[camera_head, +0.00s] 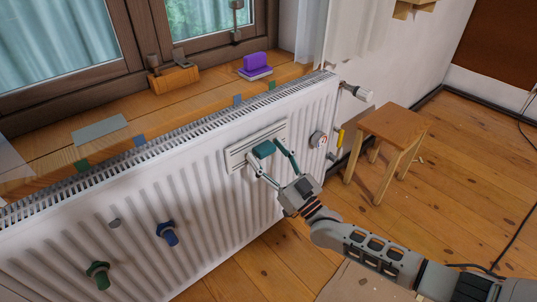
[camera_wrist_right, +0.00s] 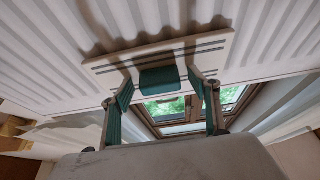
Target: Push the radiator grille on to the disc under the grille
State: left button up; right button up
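The radiator grille (camera_head: 240,160) is a pale rectangular plate with dark slots on the front of the white ribbed radiator. A teal block-shaped handle (camera_head: 263,149) sticks out from it. The right wrist view shows the plate (camera_wrist_right: 105,68) tilted and the teal handle (camera_wrist_right: 160,79) at its middle. My right gripper (camera_head: 271,161) is at the grille, its teal-padded fingers spread on either side of the handle, with small gaps visible in the wrist view (camera_wrist_right: 160,92). A small grey disc (camera_head: 114,223) sits on the radiator at lower left. No disc shows beneath the grille. My left gripper is out of view.
Blue (camera_head: 168,233) and green (camera_head: 97,274) knobs stick out from the radiator at lower left. A wooden stool (camera_head: 390,128) stands on the floor at right.

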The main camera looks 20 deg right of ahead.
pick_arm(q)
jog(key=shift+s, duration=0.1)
pick_arm(e)
jog(key=shift+f, duration=0.1)
jog(key=shift+c, duration=0.4)
jog(key=shift+s+d+r+p, duration=0.1)
jog(key=shift+s+d+p, duration=0.2)
jog(key=shift+s, duration=0.35)
jog(key=shift+s+d+r+p, duration=0.15)
jog(key=shift+s+p, duration=0.15)
jog(key=shift+s, duration=0.3)
pick_arm(q)
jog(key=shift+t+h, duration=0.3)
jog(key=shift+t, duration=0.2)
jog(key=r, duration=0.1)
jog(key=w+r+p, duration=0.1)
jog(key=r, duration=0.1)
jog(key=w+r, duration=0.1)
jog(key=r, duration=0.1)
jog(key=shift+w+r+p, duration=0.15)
jog(key=shift+p, duration=0.15)
pick_arm(e)
jog(key=s, duration=0.1)
jog(key=s+d, duration=0.1)
jog(key=s, duration=0.3)
jog(key=shift+d+f, duration=0.2)
jog(key=shift+d, duration=0.2)
